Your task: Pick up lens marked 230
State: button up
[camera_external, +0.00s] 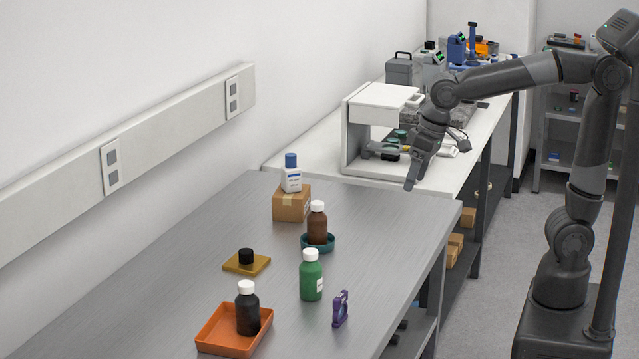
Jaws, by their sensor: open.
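No marking 230 can be read in this view, so I cannot tell which thing is the lens. A small upright purple piece (340,308), shaped like a holder, stands near the right edge of the grey table; its marking, if any, is too small to read. My gripper (411,184) points down above the front edge of the white bench, beside the white open-fronted instrument (354,137). It is open, and I see nothing held in it. Small dark and green items (391,156) sit inside the instrument, partly hidden.
The grey table (180,250) holds a green bottle (311,280), a brown bottle (317,226) in a teal dish, a black bottle (247,313) in an orange tray (212,338), a cardboard box (290,207) under a white bottle, and a black-capped item (246,257). Devices crowd the white bench's far end.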

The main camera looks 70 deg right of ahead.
jog(key=w+a+f+g, duration=0.1)
jog(key=w+a+f, duration=0.15)
jog(key=a, duration=0.35)
jog(key=w+a+f+g, duration=0.1)
jog(key=w+a, duration=0.3)
jog(key=a, duration=0.3)
jog(key=g, duration=0.1)
send_near(340, 310)
jog(key=shift+w+d+h, duration=0.1)
jog(key=shift+d+h, duration=0.3)
jog(key=shift+d, duration=0.35)
jog(key=shift+a+f, duration=0.2)
jog(key=shift+f, duration=0.05)
notch_tip(340, 310, down, 5)
jog(key=shift+r, duration=0.1)
jog(key=shift+m, duration=0.3)
jog(key=shift+w+a+f, duration=0.1)
jog(key=shift+f, duration=1.3)
jog(key=shift+w+a+f, duration=0.1)
jog(key=shift+f, duration=1.35)
jog(key=shift+c, duration=0.5)
jog(key=c, duration=1.1)
